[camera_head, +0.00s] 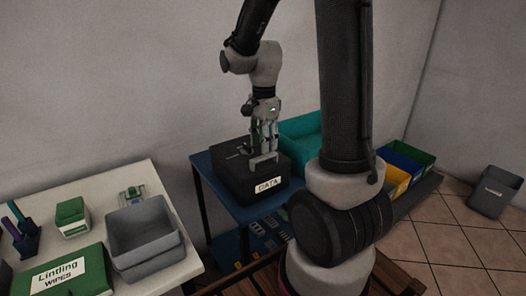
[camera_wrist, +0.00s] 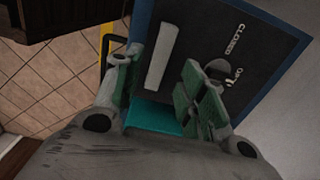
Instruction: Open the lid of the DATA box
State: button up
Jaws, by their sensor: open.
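The DATA box (camera_head: 237,179) is black, with a white DATA label (camera_head: 268,185) on its front, and stands on a blue table. Its lid looks down. In the wrist view the dark lid (camera_wrist: 200,30) carries the words CLOSED and OPEN, the latter partly hidden by a finger, with a small dark rounded part (camera_wrist: 217,70) beside them. A pale grey bar (camera_wrist: 160,55) lies on the box between my fingers; it also shows near the front edge in the head view (camera_head: 263,160). My gripper (camera_head: 262,148) is open and empty above the box, fingers down; contact cannot be told.
A teal bin (camera_head: 302,137) stands behind the box on the right. Blue and yellow bins (camera_head: 398,173) are farther right, partly behind my arm. A white table (camera_head: 165,270) at left holds grey trays (camera_head: 143,232) and a green wipes box (camera_head: 70,275). A grey bin (camera_head: 495,192) stands on the floor.

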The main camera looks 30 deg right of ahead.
aim_at(264, 156)
jog(key=shift+f, duration=1.9)
jog(key=shift+c, duration=0.2)
grip_shut()
